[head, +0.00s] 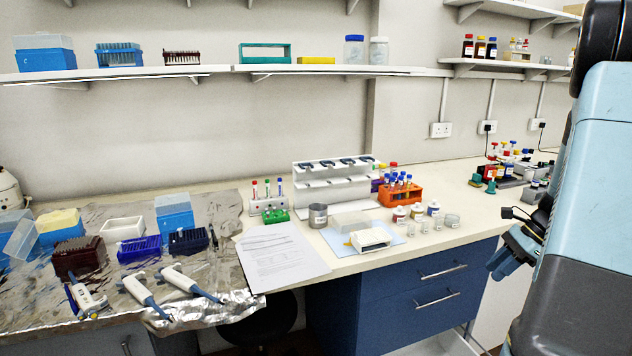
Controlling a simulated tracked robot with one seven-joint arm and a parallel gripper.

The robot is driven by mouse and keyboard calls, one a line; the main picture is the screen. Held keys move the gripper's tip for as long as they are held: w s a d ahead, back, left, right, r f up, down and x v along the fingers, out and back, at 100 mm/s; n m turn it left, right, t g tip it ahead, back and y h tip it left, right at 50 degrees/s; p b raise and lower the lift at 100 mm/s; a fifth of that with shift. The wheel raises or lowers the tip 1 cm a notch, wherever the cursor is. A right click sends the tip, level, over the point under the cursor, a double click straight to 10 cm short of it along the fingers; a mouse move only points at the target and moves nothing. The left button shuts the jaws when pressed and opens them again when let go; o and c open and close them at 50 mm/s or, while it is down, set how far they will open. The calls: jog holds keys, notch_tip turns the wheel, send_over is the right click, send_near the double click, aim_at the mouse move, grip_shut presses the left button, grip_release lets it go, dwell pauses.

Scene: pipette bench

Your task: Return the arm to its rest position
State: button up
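My arm fills the right edge of the head view, with light blue and dark grey links. What looks like my gripper (508,258) shows just left of the arm, in dark and blue parts, in front of the right end of the bench (472,218). It is partly hidden by the arm. I cannot tell whether its fingers are open or shut, and I see nothing held in it.
A white pipette stand (330,185), an orange tube rack (401,194) and small jars stand mid-bench. Coloured bottles (497,162) stand near my arm. A lower drawer (440,345) looks pulled out. Shelves run above.

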jog(key=s+a+r+n+h, duration=0.1)
jog(key=a+r+n+h, duration=0.1)
jog(key=a+r+n, duration=0.5)
jog(key=s+a+r+n+t+h, duration=0.2)
jog(key=s+a+r+n, duration=0.4)
jog(key=s+a, duration=0.2)
jog(key=s+a+r+n+t+h, duration=0.2)
jog(key=s+a+r+n, duration=0.5)
jog(key=a, duration=0.4)
jog(key=shift+s+a+r, duration=0.2)
jog(key=shift+s+a, duration=0.15)
jog(key=shift+s, duration=0.3)
jog(key=shift+s, duration=0.1)
